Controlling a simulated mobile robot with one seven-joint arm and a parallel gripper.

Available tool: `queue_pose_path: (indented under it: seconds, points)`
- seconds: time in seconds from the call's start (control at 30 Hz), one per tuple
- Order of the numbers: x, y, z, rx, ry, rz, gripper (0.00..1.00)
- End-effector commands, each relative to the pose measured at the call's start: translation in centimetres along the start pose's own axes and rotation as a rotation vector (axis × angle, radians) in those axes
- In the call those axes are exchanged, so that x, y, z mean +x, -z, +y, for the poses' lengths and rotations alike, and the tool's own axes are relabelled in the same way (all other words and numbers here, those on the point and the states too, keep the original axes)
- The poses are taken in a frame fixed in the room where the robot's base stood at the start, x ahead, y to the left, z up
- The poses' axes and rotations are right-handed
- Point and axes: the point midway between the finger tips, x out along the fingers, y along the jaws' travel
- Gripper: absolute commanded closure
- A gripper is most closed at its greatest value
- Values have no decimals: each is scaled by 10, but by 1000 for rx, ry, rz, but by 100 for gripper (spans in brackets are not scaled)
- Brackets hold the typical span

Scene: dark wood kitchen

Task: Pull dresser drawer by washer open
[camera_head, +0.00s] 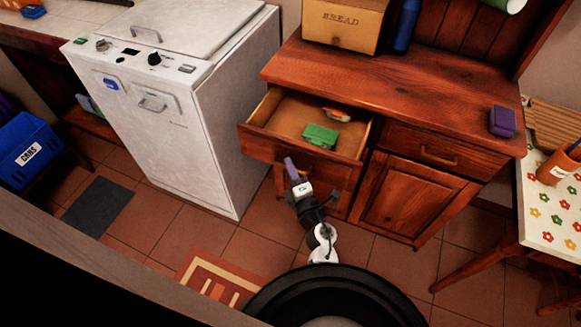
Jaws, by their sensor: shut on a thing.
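The dresser (400,113) is reddish wood and stands to the right of the white washer (190,125). Its upper left drawer (285,120) is pulled out, with its inside in view. A green box-like item (320,136) and a small reddish and white item (338,114) lie in the drawer. My gripper (290,166) is at the drawer's front face, around where its handle would be. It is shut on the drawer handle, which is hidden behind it.
A closed drawer (420,147) and cupboard door (405,198) are right of the open drawer. A bread box (342,24), blue bottle (406,25) and purple box (502,121) stand on the dresser. A flowered table (545,215) is at the right. Tiled floor lies in front.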

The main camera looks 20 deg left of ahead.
Motion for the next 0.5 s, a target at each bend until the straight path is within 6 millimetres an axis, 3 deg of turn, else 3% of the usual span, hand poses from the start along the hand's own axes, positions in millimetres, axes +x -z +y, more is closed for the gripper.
queue_pose_path:
  seconds: [0.4,0.43,0.5]
  points:
    - [1,1,1,0,-3,3,100]
    - [1,1,1,0,-3,3,88]
    - [1,1,1,0,-2,3,81]
